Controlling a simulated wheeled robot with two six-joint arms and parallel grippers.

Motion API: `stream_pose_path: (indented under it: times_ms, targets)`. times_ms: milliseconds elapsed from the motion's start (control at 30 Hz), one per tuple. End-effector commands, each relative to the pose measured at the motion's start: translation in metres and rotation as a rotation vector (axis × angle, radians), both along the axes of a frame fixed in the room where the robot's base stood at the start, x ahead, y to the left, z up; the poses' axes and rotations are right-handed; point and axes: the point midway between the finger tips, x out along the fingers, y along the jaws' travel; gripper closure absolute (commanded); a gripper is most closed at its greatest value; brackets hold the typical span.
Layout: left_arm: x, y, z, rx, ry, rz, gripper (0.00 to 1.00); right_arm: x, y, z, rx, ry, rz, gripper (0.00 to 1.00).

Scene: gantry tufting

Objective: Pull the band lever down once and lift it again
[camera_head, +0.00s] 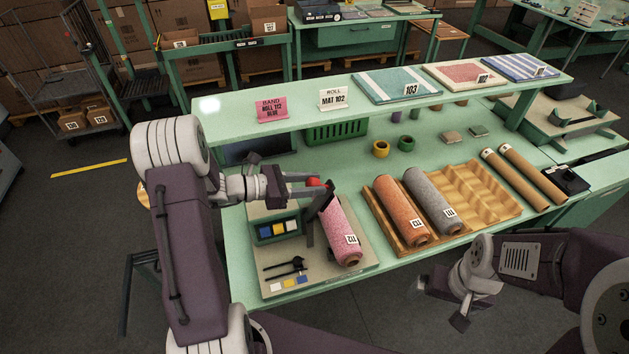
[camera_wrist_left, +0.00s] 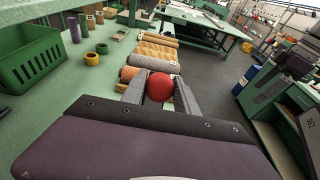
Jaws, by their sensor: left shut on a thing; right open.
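The band lever shows as a red ball knob (camera_head: 314,183) with a dark arm (camera_head: 311,228) standing over the left end of the bench, beside a pink roll (camera_head: 343,240). My left gripper (camera_head: 312,185) is shut on the knob, reaching in from the left. In the left wrist view the red knob (camera_wrist_left: 160,87) sits between the two fingers (camera_wrist_left: 160,92). The lever's arm and foot are hidden there. My right gripper (camera_head: 442,304) is open and empty, near the bench's front edge.
A blue, yellow and white swatch box (camera_head: 277,236) stands left of the lever, with small black tools (camera_head: 290,265) before it. A wooden tray (camera_head: 484,203) holds orange and grey rolls to the right. A raised shelf with pink (camera_head: 271,109) and white cards runs behind.

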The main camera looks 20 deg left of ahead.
Motion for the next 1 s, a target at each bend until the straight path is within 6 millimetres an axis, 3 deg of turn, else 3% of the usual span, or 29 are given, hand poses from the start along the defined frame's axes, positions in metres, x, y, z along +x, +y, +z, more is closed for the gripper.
stream_pose_path:
  times_ms: [33, 167, 600, 733, 1000]
  targets:
    - [0.005, -0.002, 0.011, 0.033, 0.016, -0.003, 1.0, 0.0, 0.0, 0.015, 0.0, 0.0, 0.0, 0.04]
    - [0.014, -0.013, 0.006, 0.133, 0.086, -0.008, 1.0, 0.0, 0.0, 0.031, 0.0, 0.0, 0.0, 0.04]
    - [0.046, -0.058, -0.025, 0.481, 0.319, -0.006, 1.0, 0.0, 0.0, 0.083, 0.0, 0.0, 0.0, 0.04]
    - [0.053, -0.069, -0.041, 0.573, 0.379, -0.006, 1.0, 0.0, 0.0, 0.086, 0.0, 0.0, 0.0, 0.04]
    - [0.063, -0.082, -0.072, 0.563, 0.381, -0.003, 1.0, 0.0, 0.0, 0.073, 0.0, 0.0, 0.0, 0.04]
